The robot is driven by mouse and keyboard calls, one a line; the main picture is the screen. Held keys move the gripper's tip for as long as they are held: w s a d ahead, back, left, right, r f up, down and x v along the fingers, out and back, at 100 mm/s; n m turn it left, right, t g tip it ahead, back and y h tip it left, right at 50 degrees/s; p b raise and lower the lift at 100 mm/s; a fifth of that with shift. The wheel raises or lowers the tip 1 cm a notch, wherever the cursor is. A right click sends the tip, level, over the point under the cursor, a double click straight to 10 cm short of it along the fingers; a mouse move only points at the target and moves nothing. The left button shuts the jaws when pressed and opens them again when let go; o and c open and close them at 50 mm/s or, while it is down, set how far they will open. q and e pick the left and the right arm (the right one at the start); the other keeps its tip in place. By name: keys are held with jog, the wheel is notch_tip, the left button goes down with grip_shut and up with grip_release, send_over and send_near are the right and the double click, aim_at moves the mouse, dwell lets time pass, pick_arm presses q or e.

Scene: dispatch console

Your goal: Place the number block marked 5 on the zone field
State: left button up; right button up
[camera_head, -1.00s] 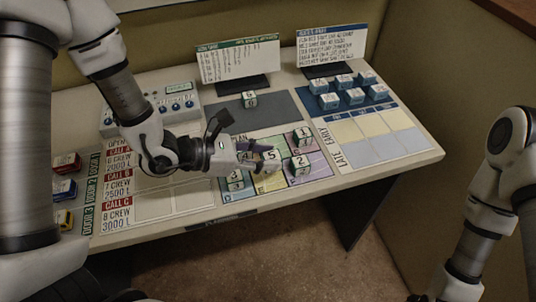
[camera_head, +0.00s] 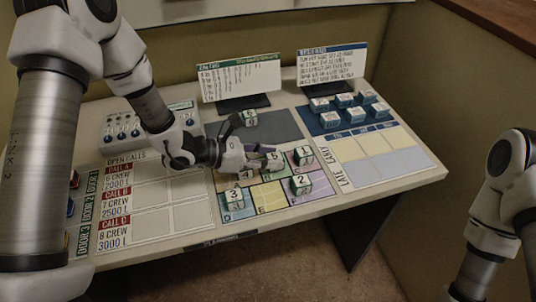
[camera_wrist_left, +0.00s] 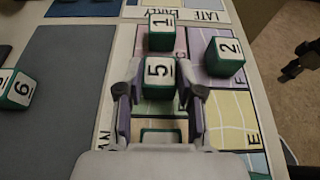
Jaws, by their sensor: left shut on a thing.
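The number block marked 5 (camera_head: 273,160) is held between the fingers of my left gripper (camera_head: 264,158), over the back row of the zone field (camera_head: 270,199). In the left wrist view the block (camera_wrist_left: 159,74) sits between the two fingertips (camera_wrist_left: 160,88), its number facing up, close to the block marked 1 (camera_wrist_left: 161,30). Whether its underside touches the field is hidden. The zone field is a coloured grid with lettered cells.
Block 1 (camera_head: 304,155), block 2 (camera_head: 301,184), block 3 (camera_head: 234,198) and block 4 (camera_head: 245,175) stand on the zone field around the gripper. Block 6 (camera_head: 249,118) stands on the grey mat (camera_head: 275,126) behind. Several blue blocks stand at the back right.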

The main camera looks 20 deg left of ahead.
pick_arm(q)
jog(key=shift+s+f+b, duration=0.1)
jog(key=shift+f+b, duration=0.05)
jog(key=shift+b, duration=0.15)
jog(key=o, duration=1)
jog(key=shift+r+p, duration=0.4)
jog(key=shift+p, duration=0.1)
jog(key=p+v, duration=0.1)
jog(key=v, duration=0.9)
jog(key=shift+a+r, duration=0.15)
jog(key=shift+a, duration=0.05)
jog(key=shift+s+a, duration=0.5)
jog(key=shift+a, duration=0.05)
